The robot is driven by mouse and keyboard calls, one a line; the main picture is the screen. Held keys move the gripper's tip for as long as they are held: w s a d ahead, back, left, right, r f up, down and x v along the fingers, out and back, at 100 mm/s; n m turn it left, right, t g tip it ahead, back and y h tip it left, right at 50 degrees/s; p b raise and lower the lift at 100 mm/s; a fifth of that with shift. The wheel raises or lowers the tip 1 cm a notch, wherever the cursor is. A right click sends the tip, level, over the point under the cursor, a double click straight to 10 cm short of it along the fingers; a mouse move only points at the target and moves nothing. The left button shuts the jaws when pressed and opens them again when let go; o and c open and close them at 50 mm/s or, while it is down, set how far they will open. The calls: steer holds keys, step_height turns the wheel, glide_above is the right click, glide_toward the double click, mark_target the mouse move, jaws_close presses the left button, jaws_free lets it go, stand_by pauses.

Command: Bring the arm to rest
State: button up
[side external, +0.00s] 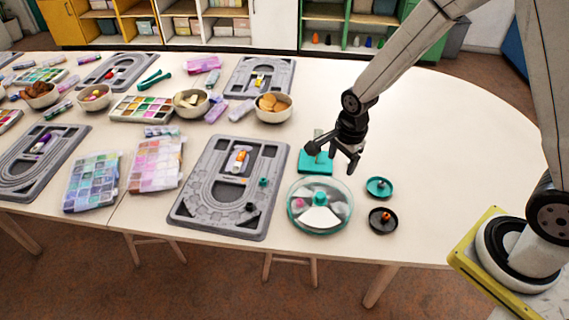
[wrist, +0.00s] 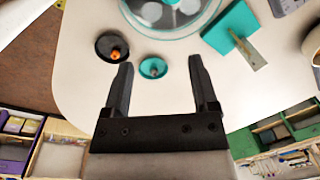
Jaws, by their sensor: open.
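My gripper (side external: 349,163) hangs above the table near the teal stand, with its fingers apart and nothing between them. In the wrist view my gripper (wrist: 160,82) shows two dark fingers spread wide, with the table below them. A small teal dish (side external: 379,187) lies to the right of the round divided tray, and it also shows in the wrist view (wrist: 153,67) between the fingertips but lower down. A black dish (side external: 383,220) with an orange piece sits nearer the table's front edge, also seen in the wrist view (wrist: 112,47).
A round clear-lidded tray with a teal rim (side external: 320,206) stands left of the dishes. Behind it is a teal stand (side external: 315,163) with an upright post. A grey bead board (side external: 231,187) lies further left. The table (side external: 460,150) is clear on the right.

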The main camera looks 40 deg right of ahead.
steer(key=s+d+r+n+t, duration=0.1)
steer(key=s+r+n, duration=0.6)
steer(key=n, duration=1.1)
steer(key=shift+s+d+r+t, duration=0.3)
steer(key=shift+s+d, duration=0.1)
steer(key=shift+s, duration=0.95)
